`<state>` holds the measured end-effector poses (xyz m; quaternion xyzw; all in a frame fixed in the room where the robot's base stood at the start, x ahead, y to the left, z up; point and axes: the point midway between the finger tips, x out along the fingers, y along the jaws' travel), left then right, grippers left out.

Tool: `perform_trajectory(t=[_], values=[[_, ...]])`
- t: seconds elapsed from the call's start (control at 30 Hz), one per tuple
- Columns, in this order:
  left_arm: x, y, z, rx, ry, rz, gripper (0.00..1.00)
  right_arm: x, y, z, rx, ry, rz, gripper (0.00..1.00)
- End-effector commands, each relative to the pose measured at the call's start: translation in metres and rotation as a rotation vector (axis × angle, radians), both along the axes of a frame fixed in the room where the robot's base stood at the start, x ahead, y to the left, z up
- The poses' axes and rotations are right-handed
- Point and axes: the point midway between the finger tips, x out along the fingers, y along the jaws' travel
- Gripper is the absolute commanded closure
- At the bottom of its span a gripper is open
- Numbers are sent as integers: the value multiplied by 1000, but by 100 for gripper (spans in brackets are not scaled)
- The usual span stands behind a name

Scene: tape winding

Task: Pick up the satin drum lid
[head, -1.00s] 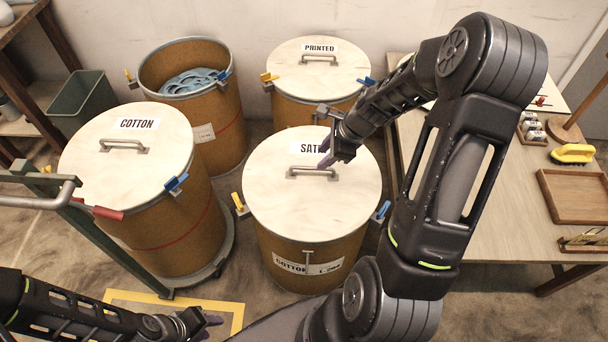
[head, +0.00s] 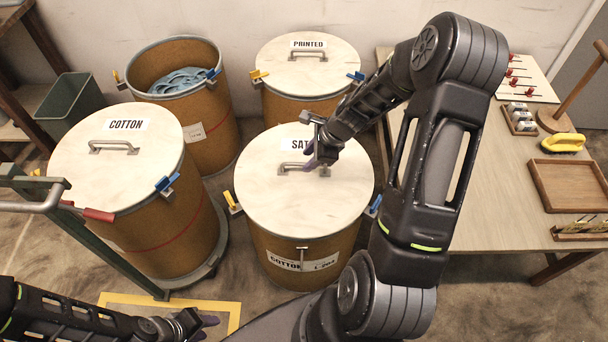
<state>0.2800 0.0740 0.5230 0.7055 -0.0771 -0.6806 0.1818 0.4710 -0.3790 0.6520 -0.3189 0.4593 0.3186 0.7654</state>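The satin drum lid (head: 265,205) is a pale round disc on a brown fibre drum in the middle of the head view. Its metal handle (head: 290,170) stands at its centre, below a label reading "SAT", the rest of which is hidden by my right gripper.
A cotton drum lid (head: 90,165) is at left and a printed drum lid (head: 306,75) behind. An open drum (head: 190,110) holds blue material. Yellow and blue clamps stick out at the satin drum's sides. A table (head: 480,190) with a tray stands at right.

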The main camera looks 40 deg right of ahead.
Motion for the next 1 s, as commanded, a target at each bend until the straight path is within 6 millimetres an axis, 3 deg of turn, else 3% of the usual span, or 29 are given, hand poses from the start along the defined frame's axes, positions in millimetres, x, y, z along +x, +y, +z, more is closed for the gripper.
perform_trajectory(t=[0.2, 0.83, 1.0], values=[[0, 0, -2, 0, 0, 0, 64, 10, 5, -26, 2, 1, 1, 64], [0, 0, -2, 0, 0, 0, 64, 11, 6, -27, 1, -1, 0, 64], [0, 0, -2, 0, 0, 0, 64, 11, 6, -27, 1, -1, 0, 78]])
